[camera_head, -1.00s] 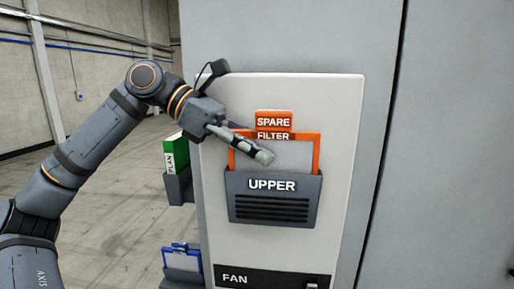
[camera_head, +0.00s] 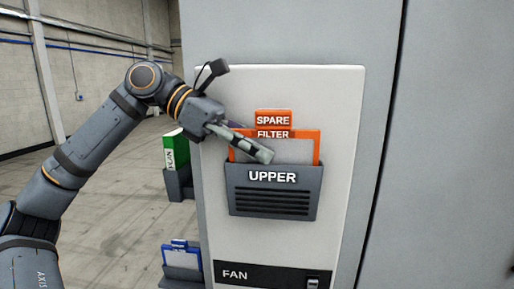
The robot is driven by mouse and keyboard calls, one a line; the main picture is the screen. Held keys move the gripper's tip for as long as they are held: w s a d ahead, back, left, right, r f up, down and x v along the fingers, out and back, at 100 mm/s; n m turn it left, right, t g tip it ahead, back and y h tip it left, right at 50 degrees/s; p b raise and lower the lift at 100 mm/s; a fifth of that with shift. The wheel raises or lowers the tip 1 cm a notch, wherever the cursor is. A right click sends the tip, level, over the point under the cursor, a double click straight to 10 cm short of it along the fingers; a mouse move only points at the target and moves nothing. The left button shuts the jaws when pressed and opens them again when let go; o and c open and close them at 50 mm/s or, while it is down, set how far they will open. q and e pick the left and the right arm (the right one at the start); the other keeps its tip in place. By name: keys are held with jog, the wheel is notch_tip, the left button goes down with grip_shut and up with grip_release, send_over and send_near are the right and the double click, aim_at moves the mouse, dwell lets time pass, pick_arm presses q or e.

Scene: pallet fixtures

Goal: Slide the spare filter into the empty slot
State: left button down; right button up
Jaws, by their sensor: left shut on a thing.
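The spare filter is a flat grey panel (camera_head: 294,151) with an orange frame and an orange tab (camera_head: 273,120) on top reading SPARE FILTER. Its lower part is hidden behind the front of the dark grey pocket (camera_head: 270,201) marked UPPER, and its upper part stands out above the pocket's rim. My left gripper (camera_head: 262,154) comes in from the left and is shut on the filter, its fingers across the filter's face just above the rim. How deep the filter's lower edge sits is hidden. My right gripper is not in view.
The pocket is on a pale panel (camera_head: 337,110) of a grey cabinet. A FAN strip (camera_head: 255,273) with a switch (camera_head: 312,282) lies below. The panel right of the pocket is clear.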

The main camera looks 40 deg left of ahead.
pick_arm(q)
jog(key=shift+s+d+f, duration=0.1)
jog(key=shift+f, duration=0.3)
jog(key=c, duration=1.3)
grip_release()
jog(key=o, duration=0.4)
jog(key=shift+d, duration=0.3)
jog(key=shift+o, duration=0.2)
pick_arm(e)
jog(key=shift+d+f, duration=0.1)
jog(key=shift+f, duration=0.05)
pick_arm(q)
jog(key=v, duration=1.2)
jog(key=shift+r, duration=0.4)
jog(key=shift+d, duration=0.1)
